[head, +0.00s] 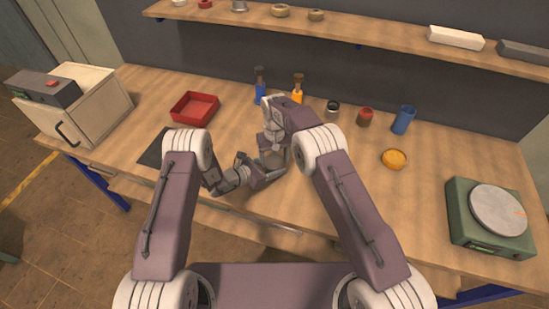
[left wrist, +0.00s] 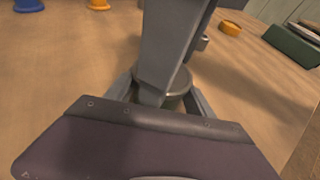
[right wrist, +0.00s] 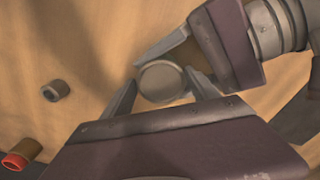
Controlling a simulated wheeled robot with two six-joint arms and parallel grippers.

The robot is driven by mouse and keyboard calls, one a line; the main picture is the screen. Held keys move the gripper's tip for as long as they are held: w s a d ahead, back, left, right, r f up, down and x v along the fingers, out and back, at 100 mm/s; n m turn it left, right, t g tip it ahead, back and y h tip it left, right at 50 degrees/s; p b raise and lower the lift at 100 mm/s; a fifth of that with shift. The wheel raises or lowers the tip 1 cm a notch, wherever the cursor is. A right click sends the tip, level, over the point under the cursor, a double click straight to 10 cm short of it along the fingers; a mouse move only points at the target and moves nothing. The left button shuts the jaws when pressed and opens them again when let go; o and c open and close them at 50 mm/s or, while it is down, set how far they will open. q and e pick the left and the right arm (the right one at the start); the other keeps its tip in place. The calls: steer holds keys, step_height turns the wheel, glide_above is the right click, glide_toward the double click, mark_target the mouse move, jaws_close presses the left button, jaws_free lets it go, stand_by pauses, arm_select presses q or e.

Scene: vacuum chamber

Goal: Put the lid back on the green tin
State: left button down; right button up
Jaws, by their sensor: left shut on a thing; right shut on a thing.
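A round grey lid (right wrist: 162,82) lies between the fingertips of my right gripper (right wrist: 158,92), which is shut on it and comes down from above. Under it stands the tin (head: 273,158), dull grey-green in the head view and largely hidden by my arms. My left gripper (head: 262,178) reaches in low from the left and is shut on the tin's side; its fingers (left wrist: 162,95) show around it in the left wrist view. The lid is over the tin's top; I cannot tell whether it touches the rim.
A yellow round piece (head: 394,159), green scale (head: 480,235), red tray (head: 194,108) and box (head: 92,105) lie around.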

steer(key=shift+s+f, duration=0.2)
steer(key=shift+f, duration=0.25)
steer(key=shift+r, duration=0.1)
steer(key=shift+a+r+h, duration=0.15)
steer(key=shift+r+h, duration=0.15)
steer(key=shift+r, duration=0.05)
steer(key=shift+w+r, duration=0.2)
steer(key=shift+r, duration=0.05)
stand_by(0.7)
steer(key=shift+f, duration=0.6)
steer(key=shift+s+f, duration=0.1)
steer(key=shift+f, duration=0.15)
jaws_close()
